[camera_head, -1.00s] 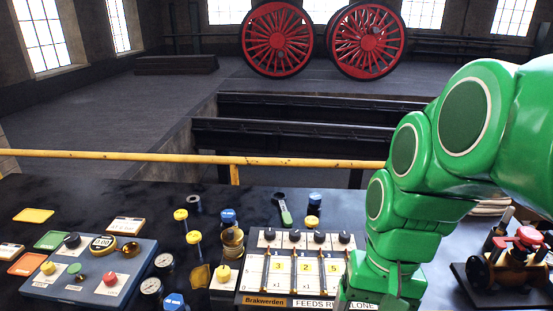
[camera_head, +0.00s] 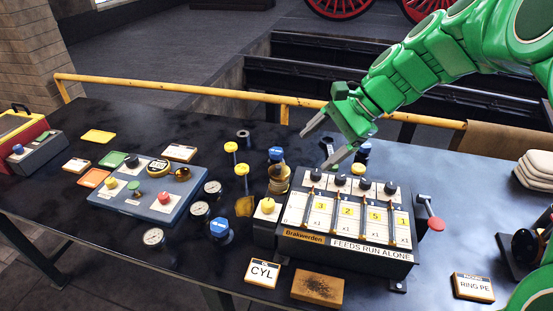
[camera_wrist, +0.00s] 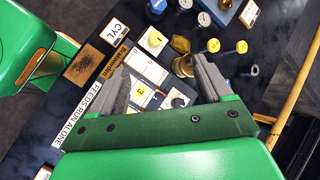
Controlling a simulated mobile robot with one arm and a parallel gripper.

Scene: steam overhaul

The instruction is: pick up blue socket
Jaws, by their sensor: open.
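Several blue-topped pieces stand on the bench, and I cannot tell which one is the blue socket. One blue piece (camera_head: 221,229) stands at the front beside the gauges; it also shows at the top edge of the wrist view (camera_wrist: 157,6). Another blue top (camera_head: 276,154) sits over a brass-coloured body left of the counter box. My gripper (camera_head: 316,152) is open and empty, above the back of the counter box, right of the brass-bodied piece. Its two fingers (camera_wrist: 160,80) are spread in the wrist view.
The counter box (camera_head: 345,248) with upright knobs and a red-ended lever fills the middle. Yellow-topped pieces (camera_head: 241,169) and a dark ring (camera_head: 243,136) stand left of my gripper. A blue panel (camera_head: 150,212) with buttons lies further left. A yellow rail (camera_head: 190,94) runs behind the bench.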

